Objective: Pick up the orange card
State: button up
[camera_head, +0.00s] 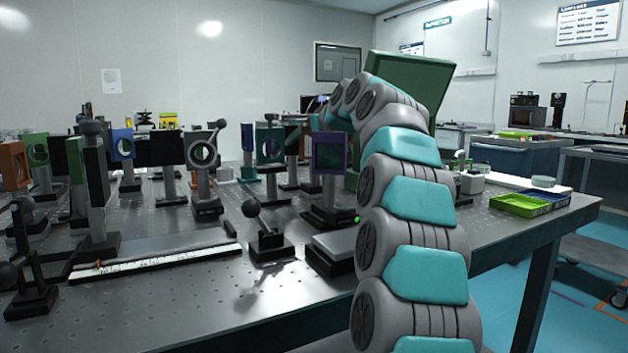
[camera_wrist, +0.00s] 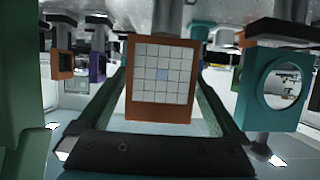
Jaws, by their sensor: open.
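My gripper (camera_wrist: 161,82) is open, with one dark green finger on each side of the card. I cannot tell whether the fingers touch it. In the head view my arm bends away over the table, and my gripper and the card cannot be made out there.
A teal ring mount (camera_wrist: 251,92) stands close on the right in the wrist view, and a purple mount (camera_wrist: 97,67) is on the left. In the head view, several post-mounted optics crowd the metal table (camera_head: 190,300). A green tray (camera_head: 519,206) lies near the right edge.

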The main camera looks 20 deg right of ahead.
grip_shut()
dwell(0.8)
